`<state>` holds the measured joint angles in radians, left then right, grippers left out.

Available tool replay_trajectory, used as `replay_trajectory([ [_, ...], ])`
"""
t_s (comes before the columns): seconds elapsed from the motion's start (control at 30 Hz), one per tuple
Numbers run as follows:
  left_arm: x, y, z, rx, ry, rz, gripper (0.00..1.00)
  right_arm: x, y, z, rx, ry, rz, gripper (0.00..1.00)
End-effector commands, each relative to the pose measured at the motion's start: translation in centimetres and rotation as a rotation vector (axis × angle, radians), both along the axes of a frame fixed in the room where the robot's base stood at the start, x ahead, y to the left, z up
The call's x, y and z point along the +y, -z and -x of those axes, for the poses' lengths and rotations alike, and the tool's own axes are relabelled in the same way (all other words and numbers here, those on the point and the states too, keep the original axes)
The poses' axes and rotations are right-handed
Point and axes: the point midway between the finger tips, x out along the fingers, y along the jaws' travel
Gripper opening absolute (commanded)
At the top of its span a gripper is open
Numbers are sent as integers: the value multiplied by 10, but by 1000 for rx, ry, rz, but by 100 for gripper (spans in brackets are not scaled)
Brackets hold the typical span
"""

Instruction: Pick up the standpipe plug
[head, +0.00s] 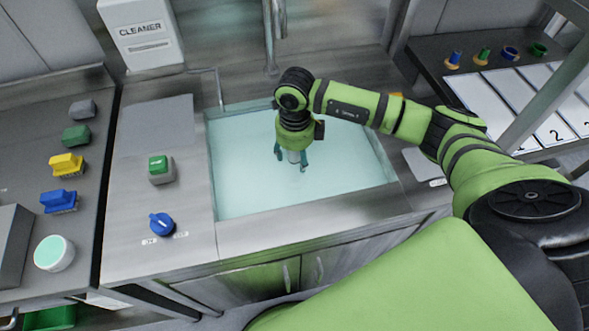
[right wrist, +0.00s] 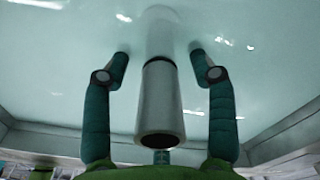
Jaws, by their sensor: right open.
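The standpipe plug is a grey metal tube with an open top end. In the right wrist view the standpipe plug (right wrist: 161,100) rises from the pale green water, with a dark ring part way down it. My right gripper (right wrist: 158,52) is open, with one teal finger on each side of the tube and a gap on both sides. In the head view the right gripper (head: 291,163) points down over the sink, and a small part of the standpipe plug (head: 294,156) shows between its fingers. The tube's lower end is blurred by the water. My left gripper is not in view.
The filled sink (head: 230,217) has a raised metal rim around the gripper. A tap pipe (head: 270,35) stands behind it. Several brushes, including a yellow one (head: 66,164), lie further left.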

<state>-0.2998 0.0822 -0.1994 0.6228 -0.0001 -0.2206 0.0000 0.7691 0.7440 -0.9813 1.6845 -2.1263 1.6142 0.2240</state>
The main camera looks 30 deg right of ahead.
Motion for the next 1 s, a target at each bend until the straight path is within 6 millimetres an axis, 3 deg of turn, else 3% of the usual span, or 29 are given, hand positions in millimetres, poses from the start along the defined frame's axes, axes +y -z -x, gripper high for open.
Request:
replay_trajectory([
  [0.27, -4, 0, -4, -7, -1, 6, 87, 0, 4, 0, -1, -1, 0, 58],
  [0.4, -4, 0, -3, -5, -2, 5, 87, 0, 4, 0, -1, -1, 0, 2],
  [0.77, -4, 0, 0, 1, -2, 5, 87, 0, 2, -1, -3, -1, -1, 0],
  [1.0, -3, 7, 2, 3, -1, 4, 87, 0, -29, -2, -9, -2, -1, 0],
])
